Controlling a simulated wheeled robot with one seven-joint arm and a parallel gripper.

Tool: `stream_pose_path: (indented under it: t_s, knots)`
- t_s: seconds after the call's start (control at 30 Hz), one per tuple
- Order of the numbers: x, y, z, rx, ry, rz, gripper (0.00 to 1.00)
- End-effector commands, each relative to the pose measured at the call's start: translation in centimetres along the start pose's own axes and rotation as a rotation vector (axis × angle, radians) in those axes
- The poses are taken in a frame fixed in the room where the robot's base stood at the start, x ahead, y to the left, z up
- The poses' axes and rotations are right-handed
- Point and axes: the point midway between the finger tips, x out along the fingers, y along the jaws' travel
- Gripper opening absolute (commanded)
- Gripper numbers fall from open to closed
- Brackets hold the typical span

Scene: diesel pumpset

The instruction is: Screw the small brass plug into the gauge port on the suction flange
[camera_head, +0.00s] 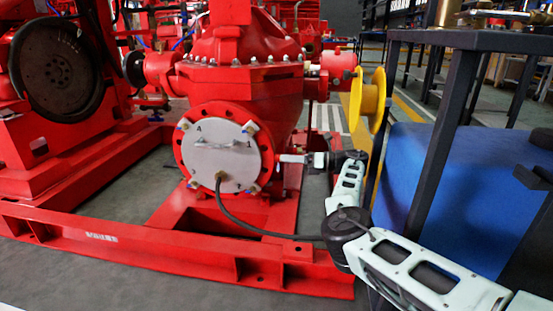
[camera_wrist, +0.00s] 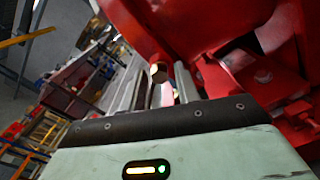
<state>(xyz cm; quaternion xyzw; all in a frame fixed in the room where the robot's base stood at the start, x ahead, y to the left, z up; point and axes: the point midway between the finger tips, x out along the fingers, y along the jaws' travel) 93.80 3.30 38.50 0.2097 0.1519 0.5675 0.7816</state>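The suction flange (camera_head: 182,150) is a round red ring on the front of the red pump, covered by a pale grey plate (camera_head: 215,160) with a handle. My gripper (camera_head: 283,158) is at the flange's right edge in the head view, pointing left towards it. In the wrist view, the small brass plug (camera_wrist: 158,72) shows between the tips of my gripper (camera_wrist: 160,82), which look closed on its sides. Red metal lies close beyond the plug. The gauge port cannot be made out in either view, and I cannot tell whether the plug touches it.
Brass-coloured clamps (camera_head: 250,127) sit around the plate's rim. A dark hose (camera_head: 255,229) runs from the plate's bottom towards my arm. A red base frame (camera_head: 180,250) lies below. A yellow wheel (camera_head: 373,100) and a dark table frame (camera_head: 440,140) stand to the right.

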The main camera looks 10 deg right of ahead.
Motion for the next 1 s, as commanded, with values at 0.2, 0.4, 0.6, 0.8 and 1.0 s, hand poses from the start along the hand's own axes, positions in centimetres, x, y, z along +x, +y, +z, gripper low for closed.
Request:
stream_pose_path:
  t_s: [0.2,0.4,0.6,0.8,1.0]
  knots:
    - [0.04,0.04,0.02,0.000,0.001,0.001,0.32]
    - [0.04,0.04,0.02,0.000,0.001,0.001,0.32]
    - [0.04,0.05,0.03,0.000,0.001,0.001,0.32]
    - [0.04,0.03,0.00,0.000,0.001,0.001,0.10]
    - [0.04,0.05,0.05,0.000,0.001,0.001,0.00]
